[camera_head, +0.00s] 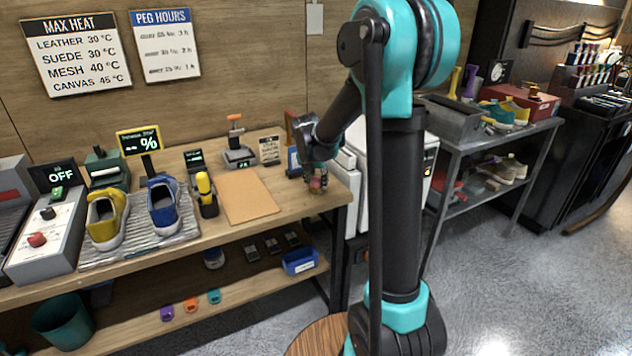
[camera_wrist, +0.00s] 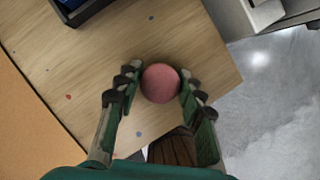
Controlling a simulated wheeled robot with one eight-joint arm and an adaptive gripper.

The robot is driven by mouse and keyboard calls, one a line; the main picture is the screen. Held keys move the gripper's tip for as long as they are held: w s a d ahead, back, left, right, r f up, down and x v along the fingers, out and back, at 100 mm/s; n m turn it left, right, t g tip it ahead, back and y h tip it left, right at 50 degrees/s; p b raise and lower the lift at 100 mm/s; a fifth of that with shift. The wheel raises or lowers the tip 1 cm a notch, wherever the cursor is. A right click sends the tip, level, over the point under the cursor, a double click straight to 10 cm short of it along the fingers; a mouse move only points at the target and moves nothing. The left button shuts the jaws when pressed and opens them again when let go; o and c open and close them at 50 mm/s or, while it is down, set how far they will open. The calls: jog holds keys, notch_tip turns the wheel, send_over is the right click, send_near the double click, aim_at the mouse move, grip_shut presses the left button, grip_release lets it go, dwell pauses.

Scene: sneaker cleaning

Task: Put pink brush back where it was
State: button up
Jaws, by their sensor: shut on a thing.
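The pink brush shows in the wrist view as a round pink end (camera_wrist: 160,83), with brown bristle-like strands (camera_wrist: 173,148) below it between the fingers. My gripper (camera_wrist: 159,86) is shut on it, one finger on each side of the pink end. In the head view my gripper (camera_head: 316,174) is over the right end of the wooden bench (camera_head: 290,207), and a small pink patch of the brush (camera_head: 317,184) shows at the fingertips. The fingers hide most of the brush. I cannot tell whether it touches the bench top.
A tan mat (camera_head: 248,200) lies left of my gripper. A blue-fronted holder (camera_head: 293,162) and a small sign (camera_head: 269,150) stand behind. The bench's right edge is close, with floor beyond. A yellow-handled tool (camera_head: 204,184), a blue sneaker (camera_head: 163,207) and a yellow sneaker (camera_head: 105,219) stand farther left.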

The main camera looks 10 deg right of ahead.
jog(key=o, duration=1)
jog(key=shift+r, duration=0.1)
jog(key=v, duration=1.2)
jog(key=shift+s+d+f+m+y, duration=0.35)
jog(key=shift+s+d+f+m, duration=0.65)
jog(key=shift+s+f+m, duration=2.8)
jog(key=shift+s+d+f+m+y, duration=0.3)
jog(key=shift+s+d+f+m, duration=1.1)
jog(key=shift+s+m, duration=4.3)
jog(key=shift+s+d+f+m+y, duration=0.35)
jog(key=shift+s+d+f+m, duration=0.25)
jog(key=shift+s+f+m, duration=4)
jog(key=w+r+m, duration=0.2)
jog(key=r, duration=0.1)
